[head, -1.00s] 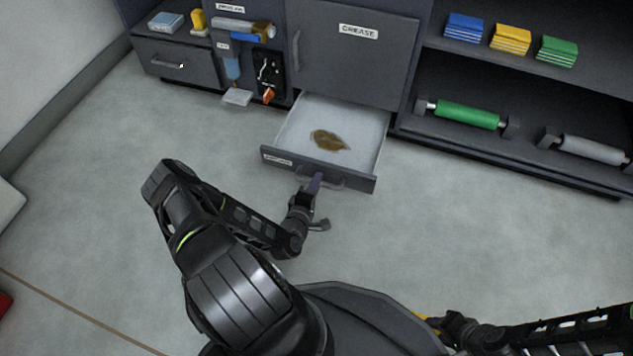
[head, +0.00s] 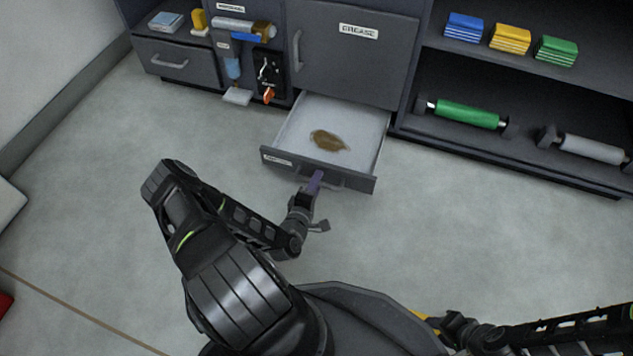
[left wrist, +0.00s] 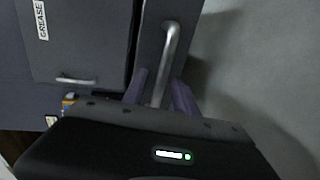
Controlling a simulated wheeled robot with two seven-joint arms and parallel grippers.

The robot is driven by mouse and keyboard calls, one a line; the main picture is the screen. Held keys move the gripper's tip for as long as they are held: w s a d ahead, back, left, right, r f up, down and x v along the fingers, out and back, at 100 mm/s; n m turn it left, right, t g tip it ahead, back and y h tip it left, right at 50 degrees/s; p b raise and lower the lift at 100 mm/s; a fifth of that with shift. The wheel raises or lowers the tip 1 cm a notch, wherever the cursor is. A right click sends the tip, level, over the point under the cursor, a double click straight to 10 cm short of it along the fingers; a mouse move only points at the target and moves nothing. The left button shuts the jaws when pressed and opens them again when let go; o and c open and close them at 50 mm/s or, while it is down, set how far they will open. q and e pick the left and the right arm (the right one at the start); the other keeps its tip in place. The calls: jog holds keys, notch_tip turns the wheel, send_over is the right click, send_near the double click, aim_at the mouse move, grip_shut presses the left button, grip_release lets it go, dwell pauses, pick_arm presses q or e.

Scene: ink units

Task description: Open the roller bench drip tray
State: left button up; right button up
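The drip tray (head: 360,123) is a grey-fronted drawer with a pale inside, standing pulled out from under the cabinet door marked GREASE. A brown stain (head: 328,140) lies on its floor. Its front carries a small label and a bar handle (head: 335,181). My left gripper (head: 316,180) is at this handle. In the left wrist view, its two purple fingers (left wrist: 160,94) stand on either side of the handle bar (left wrist: 171,45), with gaps showing, so it looks open around the bar. My right gripper (head: 440,323) is at the bottom edge, small and dark, its fingers unclear.
A closed drawer (head: 178,62) is at the left. The GREASE door (head: 352,58) above the tray is shut. Shelves at the right hold a green roller (head: 466,115), a grey roller (head: 592,149) and coloured blocks. The floor (head: 480,220) around the tray is clear.

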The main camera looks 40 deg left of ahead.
pick_arm(q)
jog(key=p+v, duration=0.2)
jog(key=v, duration=0.5)
jog(key=shift+s+p, duration=0.2)
jog(key=shift+p, duration=0.1)
jog(key=shift+d, duration=0.15)
